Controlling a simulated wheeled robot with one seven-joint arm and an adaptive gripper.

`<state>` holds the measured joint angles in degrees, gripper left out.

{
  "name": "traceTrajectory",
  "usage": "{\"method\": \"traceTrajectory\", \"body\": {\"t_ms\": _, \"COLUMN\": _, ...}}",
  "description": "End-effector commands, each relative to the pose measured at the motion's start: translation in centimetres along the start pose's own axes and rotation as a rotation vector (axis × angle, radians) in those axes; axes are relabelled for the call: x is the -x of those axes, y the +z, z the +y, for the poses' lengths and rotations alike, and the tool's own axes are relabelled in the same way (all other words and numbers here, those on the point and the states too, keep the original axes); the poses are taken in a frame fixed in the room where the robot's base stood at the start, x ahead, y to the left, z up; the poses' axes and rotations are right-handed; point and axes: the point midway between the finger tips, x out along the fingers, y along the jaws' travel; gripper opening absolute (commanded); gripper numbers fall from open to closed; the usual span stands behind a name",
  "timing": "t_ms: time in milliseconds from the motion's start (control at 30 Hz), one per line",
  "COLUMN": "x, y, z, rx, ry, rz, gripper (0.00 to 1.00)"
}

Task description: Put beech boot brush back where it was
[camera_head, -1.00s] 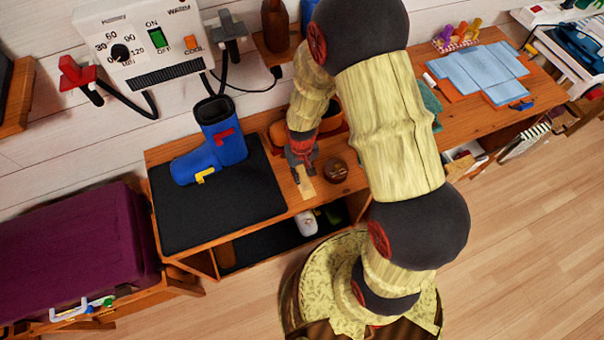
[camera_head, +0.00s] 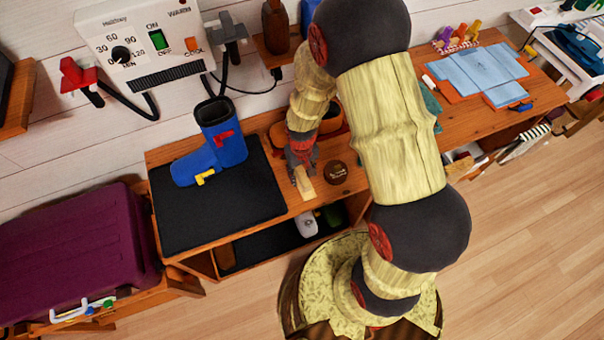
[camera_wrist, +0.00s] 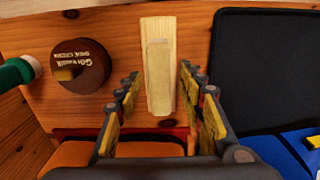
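The beech boot brush (camera_head: 305,184) is a pale wooden block on the wooden bench, between the black mat and a round brown tin. In the wrist view the brush (camera_wrist: 158,65) lies lengthwise ahead of my gripper (camera_wrist: 160,84). The two fingers are apart, one on each side of the brush's near part, with visible gaps. In the head view my gripper (camera_head: 301,164) is low over the brush's back end. Whether its fingertips reach down to the brush's height is hard to tell.
The shoe cream tin (camera_wrist: 83,66) stands close left of the brush in the wrist view, with a green bottle (camera_wrist: 14,73) beyond. The black mat (camera_head: 222,216) bears blue boots (camera_head: 222,135). Orange footwear (camera_head: 277,132) sits behind my gripper. A shelf below holds several items.

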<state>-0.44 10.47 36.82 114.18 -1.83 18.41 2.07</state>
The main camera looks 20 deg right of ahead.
Motion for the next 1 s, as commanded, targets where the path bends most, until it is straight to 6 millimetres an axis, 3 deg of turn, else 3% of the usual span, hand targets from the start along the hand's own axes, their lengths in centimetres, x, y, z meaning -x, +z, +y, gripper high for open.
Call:
{"method": "traceTrajectory", "body": {"t_ms": 400, "x": 8.4, "y": -0.1, "z": 0.0, "rx": 0.000, "ry": 0.000, "rz": 0.005, "gripper": 0.39}}
{"method": "traceTrajectory", "body": {"t_ms": 767, "x": 12.3, "y": -0.2, "z": 0.0, "rx": 0.000, "ry": 0.000, "rz": 0.011, "gripper": 0.39}}
{"method": "traceTrajectory", "body": {"t_ms": 867, "x": 15.0, "y": -0.4, "z": 0.1, "rx": -0.001, "ry": -0.001, "rz": 0.043, "gripper": 0.39}}
{"method": "traceTrajectory", "body": {"t_ms": 1000, "x": 21.7, "y": 0.0, "z": 0.2, "rx": -0.003, "ry": -0.002, "rz": 0.126, "gripper": 0.39}}
